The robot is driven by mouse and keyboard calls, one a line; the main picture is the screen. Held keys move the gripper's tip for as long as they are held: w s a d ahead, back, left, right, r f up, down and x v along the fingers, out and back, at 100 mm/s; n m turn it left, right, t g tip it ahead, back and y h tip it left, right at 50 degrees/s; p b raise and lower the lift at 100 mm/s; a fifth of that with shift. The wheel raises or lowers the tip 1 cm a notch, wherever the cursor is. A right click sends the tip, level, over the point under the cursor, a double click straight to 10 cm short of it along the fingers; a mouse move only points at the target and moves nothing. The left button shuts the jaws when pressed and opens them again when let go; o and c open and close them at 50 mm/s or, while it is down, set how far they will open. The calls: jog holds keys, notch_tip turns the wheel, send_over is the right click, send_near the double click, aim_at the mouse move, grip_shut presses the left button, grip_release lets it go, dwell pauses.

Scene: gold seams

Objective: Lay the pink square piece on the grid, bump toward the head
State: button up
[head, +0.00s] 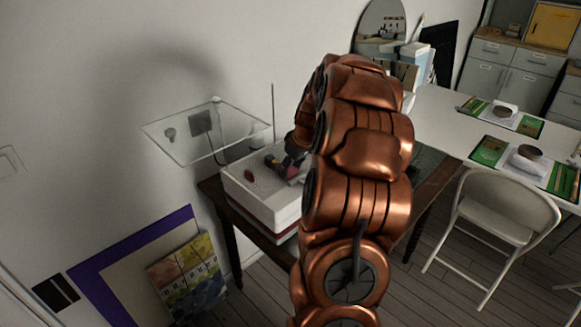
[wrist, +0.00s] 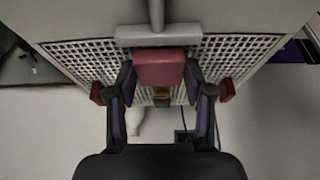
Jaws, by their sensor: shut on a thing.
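The pink square piece (wrist: 160,68) looks dull red in the wrist view, held between the two fingertips of my gripper (wrist: 160,76). The white perforated grid (wrist: 90,55) lies behind it. The grey head (wrist: 158,35), a bar on a post, is just above the piece in the picture. I cannot tell whether the piece touches the grid or the head. A small orange spot (wrist: 161,97) shows below the piece; I cannot tell whether it is the bump. In the head view my gripper (head: 284,166) is over the white grid box (head: 262,200), and the piece is not clear.
The box stands on a dark wooden table (head: 213,186) against the wall. A clear shelf (head: 178,148) juts from the wall near a thin upright rod (head: 273,110). A white table (head: 455,120) and a folding chair (head: 500,205) stand at right. My arm hides the middle.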

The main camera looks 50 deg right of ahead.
jog(key=shift+f, duration=0.4)
dwell(0.4)
jog(key=o, duration=1.3)
jog(key=shift+r, duration=0.2)
jog(key=shift+r, duration=3.3)
